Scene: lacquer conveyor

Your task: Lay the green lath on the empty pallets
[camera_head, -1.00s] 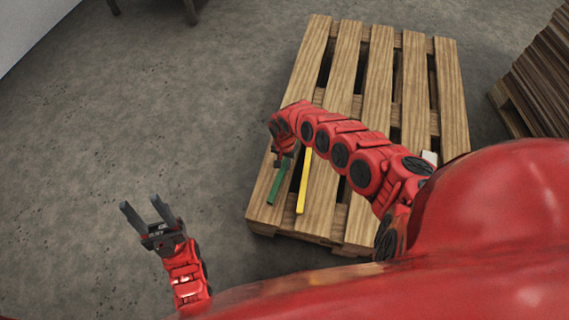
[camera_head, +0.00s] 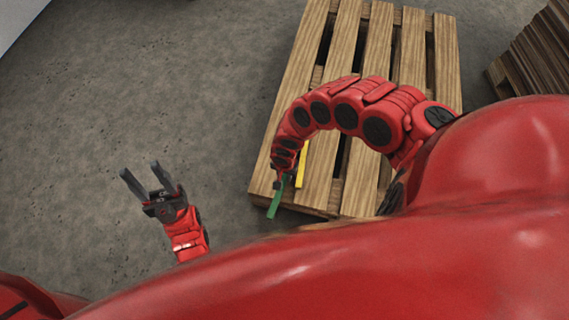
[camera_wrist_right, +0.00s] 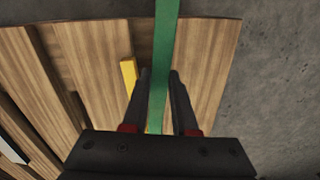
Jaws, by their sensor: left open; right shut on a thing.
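The green lath (camera_head: 275,203) is a thin bar at the near left corner of the wooden pallet (camera_head: 318,187); its near end reaches past the pallet's edge. My right gripper (camera_head: 282,182) is shut on it. In the right wrist view the lath (camera_wrist_right: 164,45) runs between the two fingers (camera_wrist_right: 160,82) and out over the pallet's edge. I cannot tell how high it is above the pallet. A yellow lath (camera_head: 302,165) lies on the pallet beside it, partly hidden by my right arm. My left gripper (camera_head: 149,184) is open and empty over the floor, left of the pallet.
A stack of dark brown boards (camera_head: 540,55) stands at the far right. The grey concrete floor (camera_head: 130,90) left of the pallet is clear. My right arm and red body hide the pallet's near right part.

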